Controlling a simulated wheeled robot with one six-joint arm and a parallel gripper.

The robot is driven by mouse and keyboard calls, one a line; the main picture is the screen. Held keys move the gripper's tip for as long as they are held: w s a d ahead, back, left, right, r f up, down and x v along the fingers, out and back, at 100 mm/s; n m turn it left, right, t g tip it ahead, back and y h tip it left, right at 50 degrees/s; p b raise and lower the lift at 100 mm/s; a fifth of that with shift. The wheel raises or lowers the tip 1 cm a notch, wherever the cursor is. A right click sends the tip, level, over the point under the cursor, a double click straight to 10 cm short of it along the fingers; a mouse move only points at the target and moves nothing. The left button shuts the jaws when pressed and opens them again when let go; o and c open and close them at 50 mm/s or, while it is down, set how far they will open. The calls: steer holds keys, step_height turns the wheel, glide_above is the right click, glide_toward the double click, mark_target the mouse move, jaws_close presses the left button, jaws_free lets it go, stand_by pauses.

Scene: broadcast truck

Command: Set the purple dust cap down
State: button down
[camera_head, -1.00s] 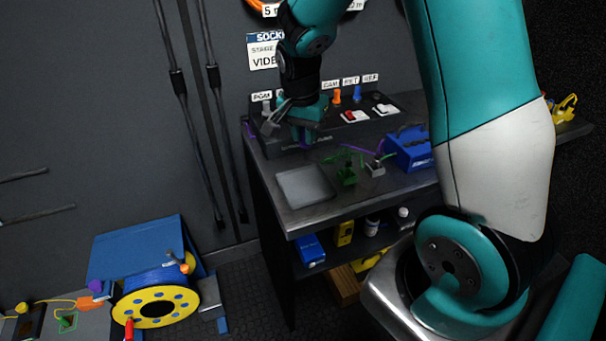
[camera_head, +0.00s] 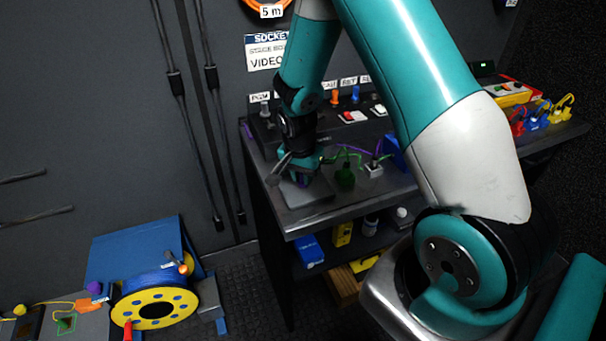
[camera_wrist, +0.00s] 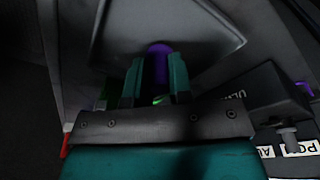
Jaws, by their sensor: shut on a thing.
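In the wrist view my gripper (camera_wrist: 154,80) is shut on the purple dust cap (camera_wrist: 158,60), which sticks out beyond the green fingertips. The grey square tray (camera_wrist: 205,35) is right behind the cap in that view. In the head view my gripper (camera_head: 301,180) is low over the same tray (camera_head: 312,196) at the bench's front left corner. The cap is mostly hidden there by the gripper. I cannot tell whether the cap touches the tray.
A green connector (camera_head: 344,178) and a grey connector (camera_head: 374,169) with cables stand right of the tray. A socket panel with switches (camera_head: 353,117) is behind. The bench's front edge (camera_head: 300,230) is close. A yellow-and-blue cable reel (camera_head: 155,308) is at lower left.

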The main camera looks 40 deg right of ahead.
steer(key=shift+f, duration=0.2)
steer(key=c, duration=1)
jaws_free()
steer(key=shift+r, duration=0.1)
steer(key=shift+c, duration=0.2)
steer(key=shift+r, duration=0.1)
steer(key=shift+r, duration=0.25)
step_height(320, 180, up, 11)
steer(key=a, duration=0.2)
steer(key=s+a+r+n+y, duration=0.3)
steer(key=s+a+r+n, duration=0.3)
steer(key=s+a+n, duration=0.4)
steer(key=s+a+r+n+y, duration=0.2)
steer(key=s+a+r+n, duration=0.4)
steer(key=s+a+n, duration=0.3)
steer(key=s+a, duration=0.1)
steer(key=s, duration=0.2)
steer(key=shift+s+r+n+g+y, duration=0.15)
steer(key=shift+r+n+g+y, duration=0.05)
steer(key=shift+n+g+y, duration=0.2)
